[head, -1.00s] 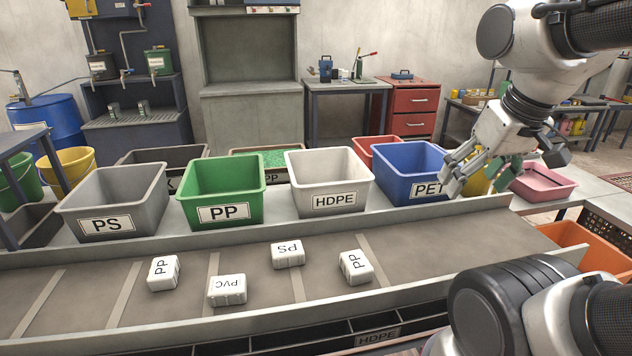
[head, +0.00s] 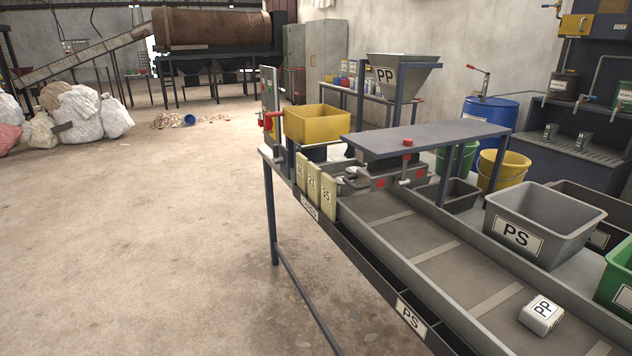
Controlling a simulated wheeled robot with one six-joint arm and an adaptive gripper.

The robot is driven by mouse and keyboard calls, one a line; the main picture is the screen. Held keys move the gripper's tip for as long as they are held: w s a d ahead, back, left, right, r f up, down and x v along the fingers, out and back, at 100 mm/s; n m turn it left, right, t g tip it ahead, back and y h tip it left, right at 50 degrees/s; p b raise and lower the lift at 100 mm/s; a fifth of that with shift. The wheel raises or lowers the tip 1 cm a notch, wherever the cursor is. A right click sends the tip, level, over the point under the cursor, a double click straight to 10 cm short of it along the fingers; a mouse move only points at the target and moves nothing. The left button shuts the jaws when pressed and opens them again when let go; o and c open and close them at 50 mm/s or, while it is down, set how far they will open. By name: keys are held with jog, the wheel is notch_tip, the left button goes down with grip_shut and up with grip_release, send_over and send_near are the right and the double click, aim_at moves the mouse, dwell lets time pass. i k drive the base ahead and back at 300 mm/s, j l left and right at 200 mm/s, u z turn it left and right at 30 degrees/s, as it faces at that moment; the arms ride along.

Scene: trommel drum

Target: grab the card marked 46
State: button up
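Several pale yellow cards stand upright in a row in a holder at the near left end of the sorting bench. The front card (head: 328,194) seems to read 35 and the middle card (head: 314,182) seems to read 21. The rear card (head: 301,171) is partly covered and its number is too small to read surely. I cannot make out a 46 on any card. My gripper is not in view now.
A dark shelf (head: 425,137) stands over the belt's far end, and a yellow bin (head: 320,124) is behind the cards. A white PP block (head: 541,314) lies on the belt (head: 395,227), near the grey PS bin (head: 540,222). The floor (head: 170,240) at left is clear.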

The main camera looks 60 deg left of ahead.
aim_at(302, 161)
jog(key=k+j+u, duration=0.1)
jog(key=u, duration=1.5)
jog(key=l+u, duration=0.15)
jog(key=u, duration=0.5)
jog(key=i+j, duration=0.1)
jog(key=j, duration=0.45)
jog(key=i+j+z, duration=0.1)
jog(key=i+j, duration=0.15)
jog(key=i+j+z, duration=0.1)
jog(key=i+j, duration=0.15)
jog(key=j, duration=0.15)
jog(key=i+j+z, duration=0.1)
jog(key=j, duration=0.25)
jog(key=i+j+z, duration=0.1)
jog(key=i+j, duration=0.2)
jog(key=i+j+z, duration=0.1)
jog(key=i+j, duration=0.25)
jog(key=i, duration=0.15)
jog(key=i+j+z, duration=0.1)
jog(key=i+j, duration=0.35)
